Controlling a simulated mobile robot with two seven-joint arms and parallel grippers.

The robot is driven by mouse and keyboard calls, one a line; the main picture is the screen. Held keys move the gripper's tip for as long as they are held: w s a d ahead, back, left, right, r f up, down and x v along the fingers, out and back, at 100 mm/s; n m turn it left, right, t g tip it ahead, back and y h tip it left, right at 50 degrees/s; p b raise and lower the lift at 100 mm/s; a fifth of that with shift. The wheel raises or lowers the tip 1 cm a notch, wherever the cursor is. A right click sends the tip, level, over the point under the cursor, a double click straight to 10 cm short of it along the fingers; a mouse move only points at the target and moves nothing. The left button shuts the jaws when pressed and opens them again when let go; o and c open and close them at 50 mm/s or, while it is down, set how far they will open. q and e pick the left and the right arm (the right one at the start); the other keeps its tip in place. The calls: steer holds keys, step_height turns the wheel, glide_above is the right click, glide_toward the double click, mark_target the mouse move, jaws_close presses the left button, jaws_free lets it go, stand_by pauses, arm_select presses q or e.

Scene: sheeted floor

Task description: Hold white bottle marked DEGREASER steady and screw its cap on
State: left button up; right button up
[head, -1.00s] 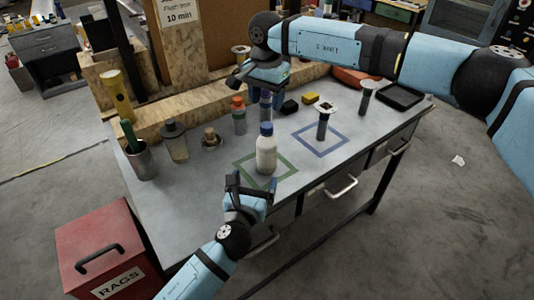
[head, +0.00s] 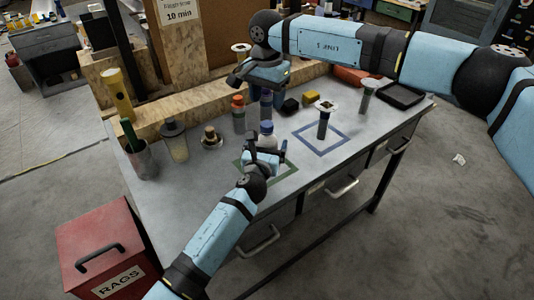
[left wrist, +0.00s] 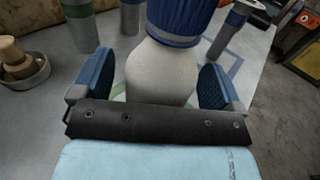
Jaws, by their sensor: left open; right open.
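The white bottle (head: 267,141) stands upright in the green square outline (head: 285,177) on the bench, with a blue cap (head: 266,127) on its top. I cannot tell how tightly the cap sits, and no label is readable. My left gripper (head: 266,150) is open, with one finger on each side of the bottle. In the left wrist view the white body (left wrist: 160,75) is between the blue finger pads, with gaps showing on both sides. My right gripper (head: 240,80) is above the back of the bench, behind and higher than the bottle. It holds nothing that I see.
An orange-capped bottle (head: 238,115), a pump bottle (head: 174,140) and a cup (head: 143,160) stand left of the bottle. A dark post with a pale top (head: 323,120) stands in the blue square at right. The bench's front right is clear.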

mark_target(267, 124)
arm_select(q)
steer(key=c, duration=1.6)
jaws_close()
arm_select(e)
steer(key=shift+a+n, duration=0.1)
steer(key=shift+n, duration=0.2)
steer(key=shift+s+n, duration=0.1)
steer(key=shift+n, duration=1.9)
step_height(267, 124, down, 8)
steer(key=shift+f, duration=0.1)
